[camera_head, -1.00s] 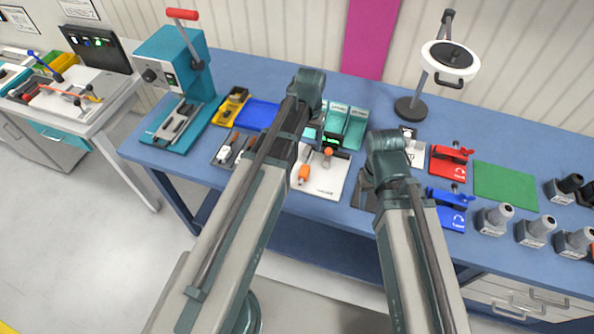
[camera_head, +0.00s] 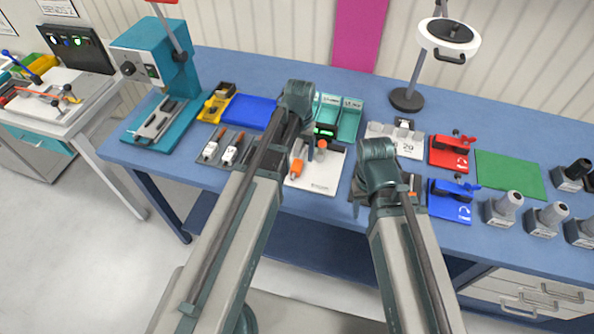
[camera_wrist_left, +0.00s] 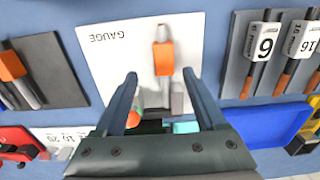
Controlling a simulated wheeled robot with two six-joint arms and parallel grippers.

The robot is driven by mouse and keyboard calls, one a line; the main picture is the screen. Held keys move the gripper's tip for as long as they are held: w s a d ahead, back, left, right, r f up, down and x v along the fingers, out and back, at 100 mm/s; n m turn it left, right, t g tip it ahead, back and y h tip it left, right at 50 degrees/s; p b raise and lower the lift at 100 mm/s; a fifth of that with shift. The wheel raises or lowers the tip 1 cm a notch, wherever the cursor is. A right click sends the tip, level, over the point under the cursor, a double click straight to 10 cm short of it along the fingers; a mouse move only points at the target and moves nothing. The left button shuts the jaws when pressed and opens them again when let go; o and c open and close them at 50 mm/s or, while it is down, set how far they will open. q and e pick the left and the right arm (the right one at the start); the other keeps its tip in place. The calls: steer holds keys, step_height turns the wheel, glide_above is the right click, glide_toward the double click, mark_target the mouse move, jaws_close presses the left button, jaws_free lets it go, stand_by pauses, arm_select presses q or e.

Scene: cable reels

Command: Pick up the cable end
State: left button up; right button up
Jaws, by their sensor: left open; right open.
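I cannot tell for certain which piece is the cable end. An orange-sleeved piece with a grey tip (camera_wrist_left: 163,58) lies on the white gauge board (camera_wrist_left: 105,58); in the head view the orange piece (camera_head: 297,168) is beside my left forearm. My left gripper (camera_wrist_left: 158,80) is open above the board, its fingers on either side of the piece's lower part, with nothing held. Another orange-sleeved piece (camera_wrist_left: 12,66) lies on a dark plate at the left of the wrist view. My right gripper (camera_head: 360,200) hangs over the bench; its fingers are partly hidden by the arm.
The blue bench (camera_head: 330,208) also carries a teal press (camera_head: 150,60), blue tray (camera_head: 250,112), teal bins (camera_head: 350,118), red clamp (camera_head: 449,154), blue clamp (camera_head: 450,205), green mat (camera_head: 510,175) and lamp (camera_head: 447,38). Tagged tools (camera_wrist_left: 262,45) lie right of the board in the wrist view.

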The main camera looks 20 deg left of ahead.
mark_target(297, 164)
arm_select(q)
steer(key=f+b, duration=0.5)
steer(key=shift+s+a+f, duration=0.1)
steer(key=shift+a+f, duration=0.05)
steer(key=shift+a, duration=0.2)
jaws_close()
